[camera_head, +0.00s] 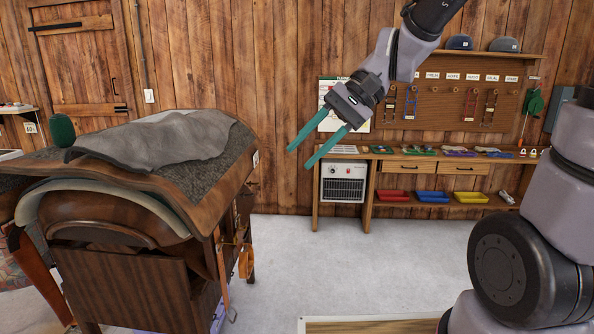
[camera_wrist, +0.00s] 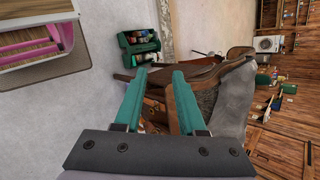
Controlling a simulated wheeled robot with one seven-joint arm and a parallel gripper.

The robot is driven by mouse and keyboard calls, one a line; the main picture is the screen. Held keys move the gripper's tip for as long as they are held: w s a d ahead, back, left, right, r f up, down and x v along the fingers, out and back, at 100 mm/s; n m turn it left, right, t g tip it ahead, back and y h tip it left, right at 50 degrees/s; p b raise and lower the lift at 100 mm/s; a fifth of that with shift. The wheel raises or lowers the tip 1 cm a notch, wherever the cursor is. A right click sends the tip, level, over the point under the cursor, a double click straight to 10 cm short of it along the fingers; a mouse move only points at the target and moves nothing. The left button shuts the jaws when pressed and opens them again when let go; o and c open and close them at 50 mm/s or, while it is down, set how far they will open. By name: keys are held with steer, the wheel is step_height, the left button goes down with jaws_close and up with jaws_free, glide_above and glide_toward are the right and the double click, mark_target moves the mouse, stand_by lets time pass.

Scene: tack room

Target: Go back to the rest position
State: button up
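My gripper (camera_head: 300,157) is raised in mid-air in the head view, its two teal fingers spread apart and pointing down to the left. It is open, with nothing between the fingers. In the wrist view my gripper (camera_wrist: 160,74) also shows open and empty, with the saddle stand visible beyond the fingertips. In the head view the gripper is to the right of the wooden saddle stand (camera_head: 130,287) and apart from it.
A grey cloth (camera_head: 165,140) lies over the saddle stand. A wooden workbench (camera_head: 415,160) with a white heater (camera_head: 343,183) and coloured trays stands against the back wall. Grey floor (camera_head: 290,265) between them is clear. The wrist view shows a green rack (camera_wrist: 139,46) with bottles.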

steer(key=d+r+t+h, duration=0.3)
steer(key=d+t, duration=0.1)
steer(key=d, duration=0.7)
steer(key=d+r+m+t+h, duration=0.1)
steer(key=d+r+t+h, duration=0.2)
steer(key=d, duration=0.8)
steer(key=shift+w+d+r+t+h, duration=0.4)
steer(key=shift+w+t, duration=0.05)
steer(key=shift+t, duration=0.55)
